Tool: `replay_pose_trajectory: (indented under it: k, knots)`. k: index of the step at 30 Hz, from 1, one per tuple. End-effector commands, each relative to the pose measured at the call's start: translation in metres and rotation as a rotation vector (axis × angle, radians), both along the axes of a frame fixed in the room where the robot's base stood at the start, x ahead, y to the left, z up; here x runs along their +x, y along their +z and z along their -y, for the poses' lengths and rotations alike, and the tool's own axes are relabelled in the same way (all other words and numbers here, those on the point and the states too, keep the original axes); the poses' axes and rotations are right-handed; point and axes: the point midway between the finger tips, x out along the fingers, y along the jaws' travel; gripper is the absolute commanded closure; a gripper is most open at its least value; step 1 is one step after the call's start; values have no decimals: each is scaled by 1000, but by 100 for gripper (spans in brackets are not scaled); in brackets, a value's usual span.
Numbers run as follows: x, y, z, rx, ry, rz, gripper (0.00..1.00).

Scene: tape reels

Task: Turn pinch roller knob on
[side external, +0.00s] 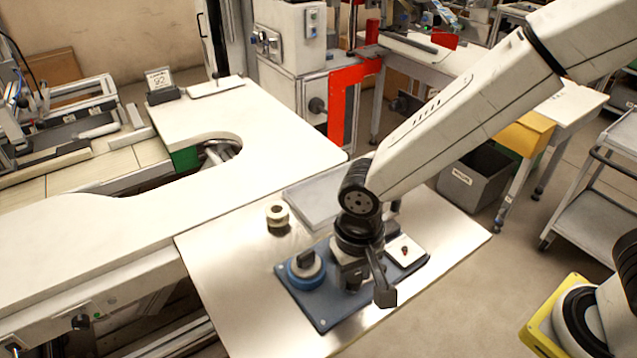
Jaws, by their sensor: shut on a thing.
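A blue base plate (318,314) lies on the bright metal table top. On its left stands a round blue part (304,272) with a black top. On its right is a small light panel with a red button (404,251). My gripper (366,280) points down, low over the middle of the plate, between these two parts. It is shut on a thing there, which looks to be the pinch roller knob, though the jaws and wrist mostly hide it. I cannot tell which way the knob is turned.
A small pale reel (278,214) stands on the table behind the plate. A grey flat panel (312,199) lies farther back. A white curved worktop (235,110) adjoins at the left. The table's front left (225,270) is clear. A grey bin (475,175) stands on the floor at right.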

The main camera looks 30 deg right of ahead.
Motion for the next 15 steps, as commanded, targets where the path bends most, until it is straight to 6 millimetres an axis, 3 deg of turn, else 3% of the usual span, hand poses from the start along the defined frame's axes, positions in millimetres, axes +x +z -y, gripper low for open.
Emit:
replay_pose_trajectory:
  k: [15]
  knots:
    - [1,0,0,-1,357,1,100]
